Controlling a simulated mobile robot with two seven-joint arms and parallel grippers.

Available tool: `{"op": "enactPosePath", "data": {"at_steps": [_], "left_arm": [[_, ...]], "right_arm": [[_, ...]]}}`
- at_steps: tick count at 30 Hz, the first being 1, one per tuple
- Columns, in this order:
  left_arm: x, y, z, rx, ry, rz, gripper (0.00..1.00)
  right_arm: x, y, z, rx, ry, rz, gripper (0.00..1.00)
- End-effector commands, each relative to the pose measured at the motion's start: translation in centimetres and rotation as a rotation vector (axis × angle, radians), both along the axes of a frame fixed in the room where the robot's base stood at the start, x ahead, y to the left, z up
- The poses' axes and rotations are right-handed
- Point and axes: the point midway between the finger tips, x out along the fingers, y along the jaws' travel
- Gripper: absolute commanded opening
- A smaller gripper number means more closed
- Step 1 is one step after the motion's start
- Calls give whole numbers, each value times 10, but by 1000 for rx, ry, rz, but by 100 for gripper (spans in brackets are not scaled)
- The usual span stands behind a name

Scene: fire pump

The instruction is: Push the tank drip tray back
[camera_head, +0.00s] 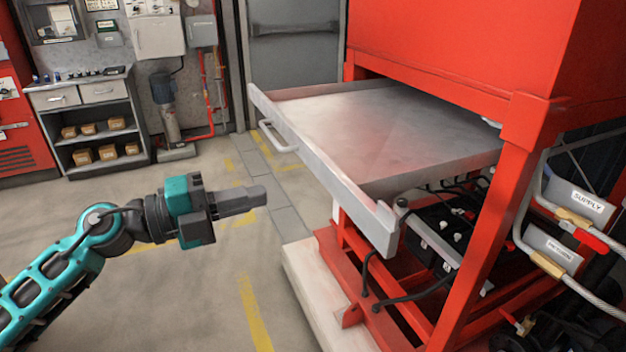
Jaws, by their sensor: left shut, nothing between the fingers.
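The tank drip tray (378,128) is a grey metal tray that sticks out to the left from under the red tank (460,45). Its raised front lip (318,170) carries a pale bar handle (272,137). The tray's back part is hidden under the tank. My left gripper (262,195) is shut and empty. It points right toward the tray's front and appears to be left of the lip, apart from it. My right gripper is not in view.
The red frame (490,225) stands on a pale plinth (312,300). Hoses and valves labelled SUPPLY (587,200) are on the right. A shelf unit with boxes (90,125) stands at the back left. The floor (190,290) left of the plinth is clear.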

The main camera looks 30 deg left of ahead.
Motion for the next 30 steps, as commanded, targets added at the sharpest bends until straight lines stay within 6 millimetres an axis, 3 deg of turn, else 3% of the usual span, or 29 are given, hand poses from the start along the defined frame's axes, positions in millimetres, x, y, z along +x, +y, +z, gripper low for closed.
{"op": "enactPosePath", "data": {"at_steps": [18, 30], "left_arm": [[67, -57, 2, -3, -3, 2, 0], [77, -66, 0, -1, 0, 1, 0]], "right_arm": [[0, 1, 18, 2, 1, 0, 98], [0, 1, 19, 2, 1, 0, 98]]}}
